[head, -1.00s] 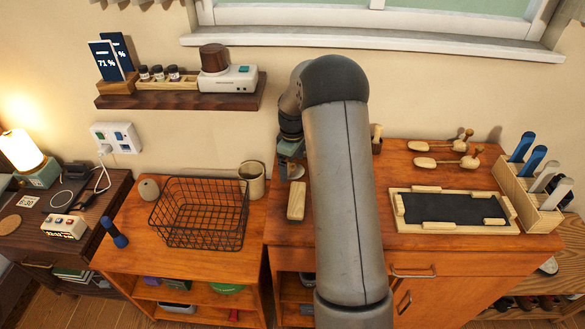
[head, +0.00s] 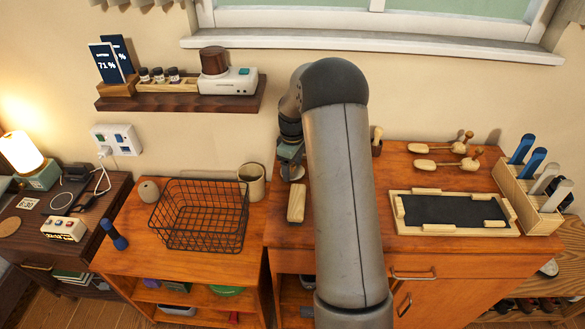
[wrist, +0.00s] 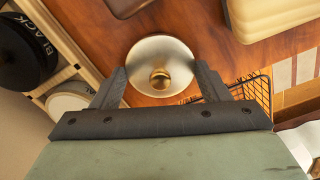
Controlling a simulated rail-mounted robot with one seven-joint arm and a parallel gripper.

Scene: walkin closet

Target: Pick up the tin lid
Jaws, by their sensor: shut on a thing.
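The tin lid (wrist: 151,58) is a round, shiny metal disc with a brass knob (wrist: 160,78), seen between my fingertips in the wrist view. In the head view the lid (head: 293,173) is a small pale shape at the back left of the orange-brown cabinet top, partly hidden by my gripper. My gripper (wrist: 160,75) is shut on the lid, with its fingers apart on either side of the disc. In the head view my gripper (head: 291,157) is just above the lid. I cannot tell whether the lid touches the wood.
A pale wooden block (head: 296,203) lies in front of the lid. A black wire basket (head: 200,214) and a beige cup (head: 251,183) stand to the left. A framed black mat (head: 455,210) lies right of my arm. A black tin (wrist: 22,55) sits on a rack in the wrist view.

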